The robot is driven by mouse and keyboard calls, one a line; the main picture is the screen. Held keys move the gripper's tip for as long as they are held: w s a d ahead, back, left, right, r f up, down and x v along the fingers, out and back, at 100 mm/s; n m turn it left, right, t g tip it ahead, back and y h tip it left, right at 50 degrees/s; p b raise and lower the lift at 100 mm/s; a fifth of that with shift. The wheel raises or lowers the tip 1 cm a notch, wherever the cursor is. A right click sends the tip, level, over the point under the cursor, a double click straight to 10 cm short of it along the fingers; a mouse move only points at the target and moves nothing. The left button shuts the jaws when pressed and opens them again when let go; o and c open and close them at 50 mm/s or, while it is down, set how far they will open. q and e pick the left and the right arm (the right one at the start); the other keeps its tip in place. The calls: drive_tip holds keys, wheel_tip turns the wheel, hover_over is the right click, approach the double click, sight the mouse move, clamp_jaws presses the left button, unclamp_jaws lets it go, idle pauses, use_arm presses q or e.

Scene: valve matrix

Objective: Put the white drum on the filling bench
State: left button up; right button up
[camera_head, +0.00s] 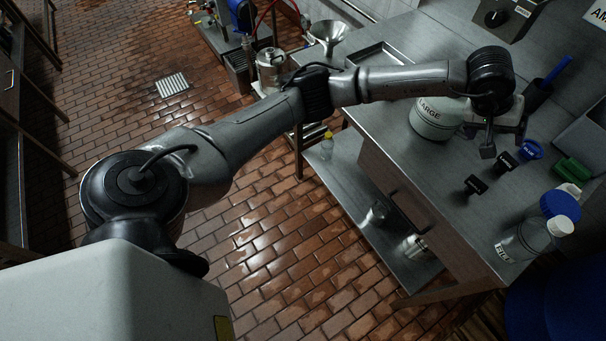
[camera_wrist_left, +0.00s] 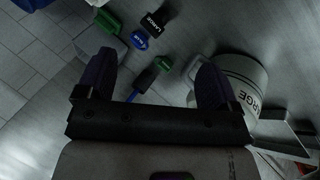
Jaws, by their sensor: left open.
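The white drum (camera_head: 437,117), marked LARGE, stands upright on the steel bench (camera_head: 385,95) at the right of the head view. My left gripper (camera_head: 503,142) hangs just to the right of the drum, pointing down over the bench, and hides part of it. In the left wrist view, the left gripper (camera_wrist_left: 155,65) is open with nothing between its fingers. There the drum (camera_wrist_left: 243,78) shows behind and beside the right-hand finger; whether they touch cannot be told. The pictures do not show which surface is called the filling bench. My right gripper is out of view.
Several small tags, one a black tag (camera_head: 475,185) and one a blue tag (camera_head: 531,149), lie near the gripper. A clear bottle (camera_head: 522,240) stands at the bench's front right. A funnel (camera_head: 328,33) and shallow tray (camera_head: 380,55) are farther back. The tiled floor is open.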

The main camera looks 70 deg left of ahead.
use_arm(q)
drive_tip(key=s+d+n+t+h, duration=0.1)
drive_tip(key=s+d+n+h, duration=0.5)
drive_tip(key=d, duration=0.4)
drive_tip(key=s+d+n+t+h, duration=0.2)
drive_tip(key=s+d+n+h, duration=0.2)
drive_tip(key=d+h, duration=0.45)
drive_tip(key=s+a+f+m+t+y, duration=0.4)
drive_tip(key=s+a+f+m+y, duration=0.4)
drive_tip(key=m, duration=0.7)
drive_tip(key=s+a+f+m+t+y, duration=0.35)
drive_tip(key=a+f+m+y, duration=0.3)
drive_tip(key=m+y, duration=0.65)
drive_tip(key=s+f+n+g+h, duration=0.2)
drive_tip(key=s+f+n+g, duration=0.2)
drive_tip(key=s, duration=0.7)
drive_tip(key=s+f+n+g+h, duration=0.1)
drive_tip(key=s+f+n+g, duration=0.3)
drive_tip(key=s+f+g, duration=0.4)
drive_tip(key=s+g, duration=0.1)
drive_tip(key=s, duration=0.3)
drive_tip(key=shift+s+d+f+n+h, duration=0.15)
drive_tip(key=shift+s+f+n+h, duration=0.05)
drive_tip(key=shift+f+n+h, duration=0.15)
